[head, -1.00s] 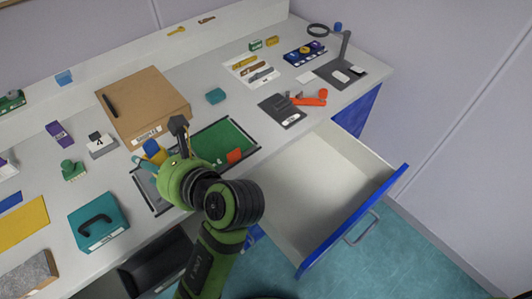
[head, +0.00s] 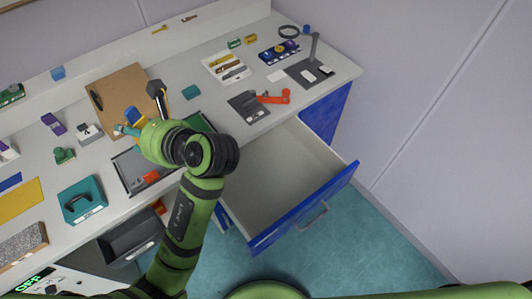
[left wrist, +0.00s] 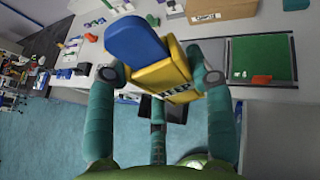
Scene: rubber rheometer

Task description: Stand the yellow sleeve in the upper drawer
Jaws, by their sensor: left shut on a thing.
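The yellow sleeve (left wrist: 163,76) has a blue rounded end (left wrist: 137,40) and a dark-lettered label. My left gripper (left wrist: 158,82) is shut on it, one finger on each side, and holds it tilted in the left wrist view. In the head view my left gripper (head: 139,111) is over the bench by the brown box, with the sleeve (head: 141,124) partly hidden between its fingers. The upper drawer (head: 285,178) is pulled out to the right of my left arm; its pale inside looks empty and its front is blue. My right gripper is not in view.
The brown box (head: 115,92) and a tray with a green mat (head: 200,124) are close to my left gripper. A dark pad (head: 248,108) with an orange tool (head: 274,97) lies behind the drawer. A teal case (head: 82,200) stands at left.

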